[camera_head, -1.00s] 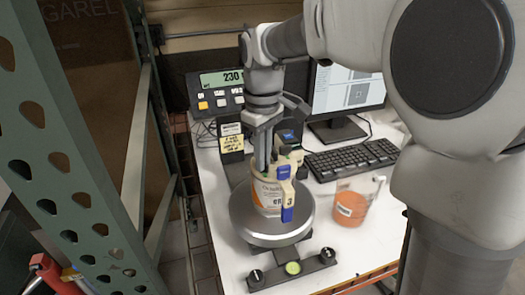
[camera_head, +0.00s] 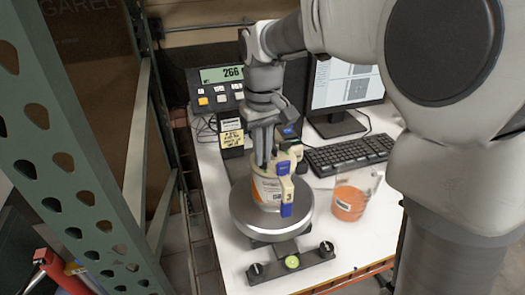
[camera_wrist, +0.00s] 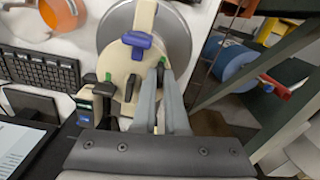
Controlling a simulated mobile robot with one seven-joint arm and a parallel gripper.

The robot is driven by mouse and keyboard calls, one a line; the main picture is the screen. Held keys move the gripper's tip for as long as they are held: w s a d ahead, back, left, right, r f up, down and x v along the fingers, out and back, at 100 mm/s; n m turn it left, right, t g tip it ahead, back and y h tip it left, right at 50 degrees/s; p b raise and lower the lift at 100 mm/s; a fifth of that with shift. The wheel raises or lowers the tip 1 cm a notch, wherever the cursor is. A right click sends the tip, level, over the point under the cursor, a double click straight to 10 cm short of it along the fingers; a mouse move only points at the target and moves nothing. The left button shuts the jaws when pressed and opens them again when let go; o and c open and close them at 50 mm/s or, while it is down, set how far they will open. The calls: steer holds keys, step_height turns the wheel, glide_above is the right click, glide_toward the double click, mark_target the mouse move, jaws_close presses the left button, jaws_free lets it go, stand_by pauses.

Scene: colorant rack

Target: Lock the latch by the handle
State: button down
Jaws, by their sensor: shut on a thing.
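A cream paint can (camera_head: 265,193) with an orange and white label and a cream lid stands upright on the round grey scale pan (camera_head: 240,215). Blue latch parts (camera_head: 286,209) show on the cream piece at its right side. In the wrist view, a blue latch piece (camera_wrist: 137,42) lies across the cream lid (camera_wrist: 122,65), with dark handles near it. My gripper (camera_head: 263,163) points down at the top of the can. In the wrist view, its fingers (camera_wrist: 165,74) are closed around a small dark handle on the lid, which they partly hide.
A scale display (camera_head: 218,87), a keyboard (camera_head: 350,153) and a monitor (camera_head: 345,85) stand behind. A clear jug of orange colorant (camera_head: 350,202) is close at the can's right. A green rack post (camera_head: 70,160) stands at left.

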steer(key=c, duration=0.9)
jaws_free()
steer(key=shift+c, duration=0.2)
step_height(320, 180, up, 18)
steer(key=p, duration=0.1)
steer(key=shift+f+p, duration=0.25)
steer(key=shift+p, duration=0.1)
steer(key=shift+s, duration=0.1)
steer(key=s+d+f+m+t, duration=0.2)
steer(key=s+d+f, duration=0.4)
steer(key=s, duration=0.3)
steer(key=s+d+f+m+t, duration=0.3)
steer(key=s+d+f, duration=0.3)
steer(key=s, duration=0.3)
steer(key=shift+s+t, duration=0.3)
steer(key=shift+s, duration=0.05)
